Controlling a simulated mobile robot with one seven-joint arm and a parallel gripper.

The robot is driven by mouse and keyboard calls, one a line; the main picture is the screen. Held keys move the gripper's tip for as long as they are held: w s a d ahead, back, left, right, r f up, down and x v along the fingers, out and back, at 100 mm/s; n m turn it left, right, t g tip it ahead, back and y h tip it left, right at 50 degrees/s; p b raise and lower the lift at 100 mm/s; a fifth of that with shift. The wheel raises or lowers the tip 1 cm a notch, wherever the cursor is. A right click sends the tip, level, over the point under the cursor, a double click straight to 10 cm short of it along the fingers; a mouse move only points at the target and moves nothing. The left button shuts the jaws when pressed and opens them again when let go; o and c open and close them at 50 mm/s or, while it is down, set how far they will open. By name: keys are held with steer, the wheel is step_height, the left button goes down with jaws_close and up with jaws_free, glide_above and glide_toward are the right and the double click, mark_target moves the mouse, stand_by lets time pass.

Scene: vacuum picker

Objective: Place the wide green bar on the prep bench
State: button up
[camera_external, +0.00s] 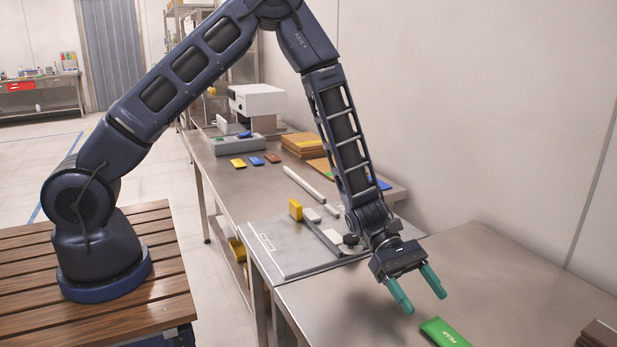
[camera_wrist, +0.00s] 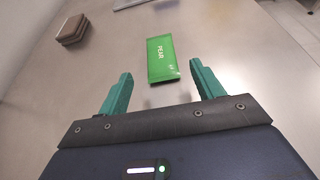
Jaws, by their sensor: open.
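The wide green bar (camera_external: 445,332), labelled PEAR, lies flat on a bare metal bench top in the lower right of the external view. In the wrist view the bar (camera_wrist: 162,60) lies ahead of my gripper, between the lines of its two fingers. My gripper (camera_external: 419,291) is open and empty, with teal fingers spread above the bench, a little short of the bar. The fingers also show in the wrist view (camera_wrist: 160,84). Part of the bar is cut off by the bottom edge of the external view. I cannot tell which surface is the prep bench.
Brown blocks (camera_wrist: 72,29) lie on the same metal top (camera_external: 350,308). Farther back are small coloured bars (camera_external: 256,160), brown stacks (camera_external: 303,145) and a white machine (camera_external: 257,101). A wall bounds the right.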

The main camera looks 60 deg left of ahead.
steer(key=v, duration=0.5)
steer(key=s+a+r+m+y, duration=0.2)
steer(key=s+a+r+m, duration=0.15)
steer(key=r, duration=0.35)
steer(key=s+a+r+m+g+y, duration=0.1)
steer(key=s+a+r+m, duration=0.2)
steer(key=s+a+r, duration=0.3)
steer(key=s+a+r+m+y, duration=0.2)
steer(key=s+a+r+m, duration=0.15)
steer(key=r, duration=0.45)
steer(key=s+a+r+m+t+y, duration=0.2)
steer(key=s+a+r+m+y, duration=0.2)
steer(key=s+a, duration=0.5)
steer(key=s+a+r+m+t+y, duration=0.3)
steer(key=s+a+r+m+y, duration=0.1)
steer(key=s+a+r, duration=0.4)
steer(key=s+a, duration=0.2)
steer(key=shift+s+a+r+t+y, duration=0.15)
steer(key=shift+s+a+t+y, duration=0.15)
steer(key=shift+a, duration=0.1)
